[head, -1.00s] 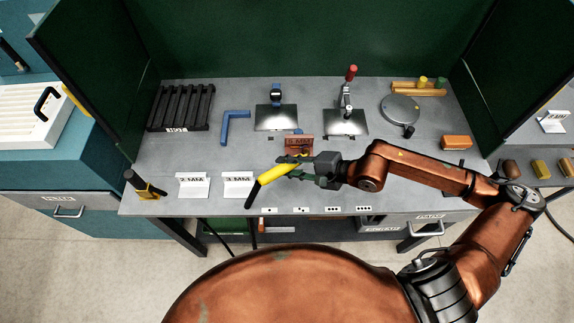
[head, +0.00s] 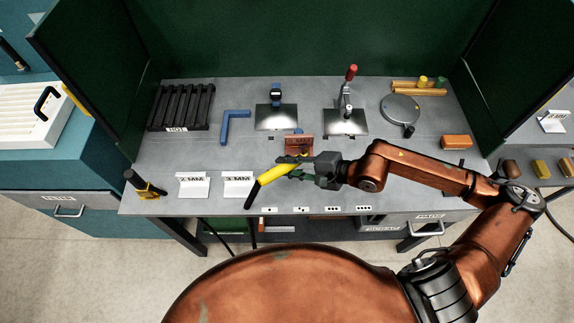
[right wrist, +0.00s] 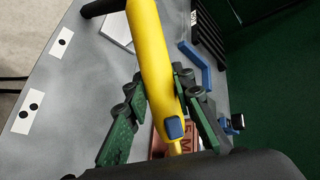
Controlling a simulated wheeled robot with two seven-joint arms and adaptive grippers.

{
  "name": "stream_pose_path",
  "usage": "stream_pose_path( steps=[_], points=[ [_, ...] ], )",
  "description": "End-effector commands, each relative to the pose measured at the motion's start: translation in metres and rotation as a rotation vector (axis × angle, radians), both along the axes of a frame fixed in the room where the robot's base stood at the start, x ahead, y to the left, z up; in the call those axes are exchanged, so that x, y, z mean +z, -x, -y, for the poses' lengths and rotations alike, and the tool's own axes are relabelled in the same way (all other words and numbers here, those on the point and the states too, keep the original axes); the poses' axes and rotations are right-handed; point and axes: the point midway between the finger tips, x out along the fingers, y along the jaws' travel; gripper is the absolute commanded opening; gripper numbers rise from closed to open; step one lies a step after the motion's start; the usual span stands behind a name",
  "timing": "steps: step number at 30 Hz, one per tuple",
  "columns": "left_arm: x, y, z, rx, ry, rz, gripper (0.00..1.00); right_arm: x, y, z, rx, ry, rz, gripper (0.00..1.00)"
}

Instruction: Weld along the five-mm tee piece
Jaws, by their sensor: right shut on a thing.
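My right gripper (head: 298,166) is shut on a yellow torch (head: 270,176), which slants down to the left to a black end (head: 252,196) near the table's front edge. In the right wrist view the torch (right wrist: 150,45) lies between the green fingers, with a blue button on it. A reddish-brown tee piece (head: 299,142), with lettering that seems to read 5 MM, stands just behind the gripper. The gripper partly hides its lower part, so I cannot tell whether the torch touches it. My left gripper is not in view.
A black rack marked HOT (head: 180,104), a blue square (head: 232,128), two clamp plates (head: 275,118) (head: 345,122) and a round disc (head: 399,109) stand behind. Green screens enclose the bench.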

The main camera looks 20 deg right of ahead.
Motion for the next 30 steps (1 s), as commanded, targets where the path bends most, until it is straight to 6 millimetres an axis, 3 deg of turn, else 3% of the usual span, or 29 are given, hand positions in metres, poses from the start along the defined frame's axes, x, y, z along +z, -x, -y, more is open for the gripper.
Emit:
stream_pose_path(
  steps=[15, 30],
  points=[
    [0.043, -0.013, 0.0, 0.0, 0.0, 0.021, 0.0, 0.041, 0.033, -0.011, 0.001, -0.004, 0.005, 0.0],
    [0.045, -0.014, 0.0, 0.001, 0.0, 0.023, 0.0, 0.042, 0.037, -0.012, 0.001, -0.003, 0.005, 0.0]
  ],
)
